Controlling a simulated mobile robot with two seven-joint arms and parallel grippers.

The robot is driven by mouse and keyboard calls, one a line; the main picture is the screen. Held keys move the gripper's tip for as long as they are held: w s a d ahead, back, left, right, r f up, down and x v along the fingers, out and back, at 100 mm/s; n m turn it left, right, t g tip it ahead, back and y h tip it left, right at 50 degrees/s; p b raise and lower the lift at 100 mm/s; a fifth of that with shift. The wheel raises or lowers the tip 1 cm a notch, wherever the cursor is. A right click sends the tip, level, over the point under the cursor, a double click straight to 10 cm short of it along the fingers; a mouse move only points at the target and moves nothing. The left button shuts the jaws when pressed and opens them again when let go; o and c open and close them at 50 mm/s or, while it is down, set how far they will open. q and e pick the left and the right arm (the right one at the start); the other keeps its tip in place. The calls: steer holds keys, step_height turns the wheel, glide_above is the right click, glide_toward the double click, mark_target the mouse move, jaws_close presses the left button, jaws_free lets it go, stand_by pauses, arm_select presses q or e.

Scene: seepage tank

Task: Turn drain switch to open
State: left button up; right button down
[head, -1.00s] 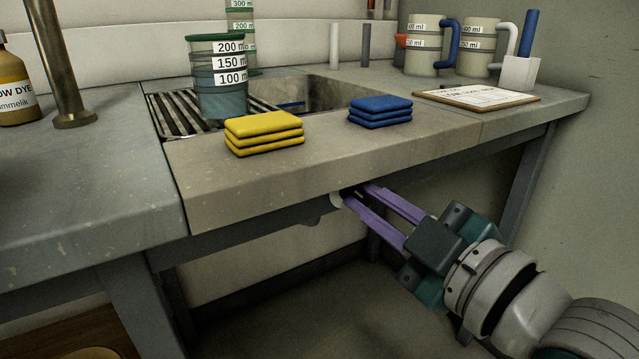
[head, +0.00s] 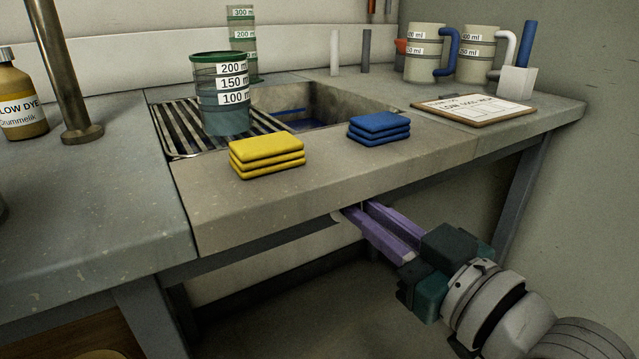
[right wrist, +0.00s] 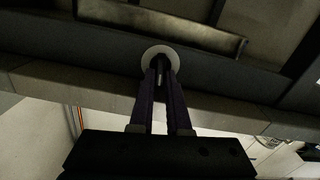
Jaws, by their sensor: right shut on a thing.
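The drain switch shows in the right wrist view as a pale round plate (right wrist: 150,52) on the dark rail under the counter, with a small dark handle at its middle. In the head view only a pale edge of it (head: 337,216) shows under the counter's front edge. My right gripper (head: 358,207) reaches up to it from the lower right. Its purple fingers (right wrist: 160,68) are shut on the switch handle, which they partly hide. The handle's exact angle is hard to make out. My left gripper is not in view.
The counter (head: 215,205) overhangs the switch closely. On it are yellow sponges (head: 266,157), blue sponges (head: 379,128), a green-lidded beaker (head: 222,95) on the sink grate and a clipboard (head: 475,109). A table leg (head: 518,195) stands right. Floor space below is clear.

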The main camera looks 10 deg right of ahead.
steer(key=m, duration=0.5)
steer(key=shift+d+m, duration=0.15)
steer(key=shift+m, duration=0.15)
steer(key=m, duration=0.4)
steer(key=shift+w+d+f+m, duration=0.1)
steer(key=shift+m, duration=0.3)
steer(key=c, duration=1.2)
jaws_free()
steer(key=shift+o, duration=0.2)
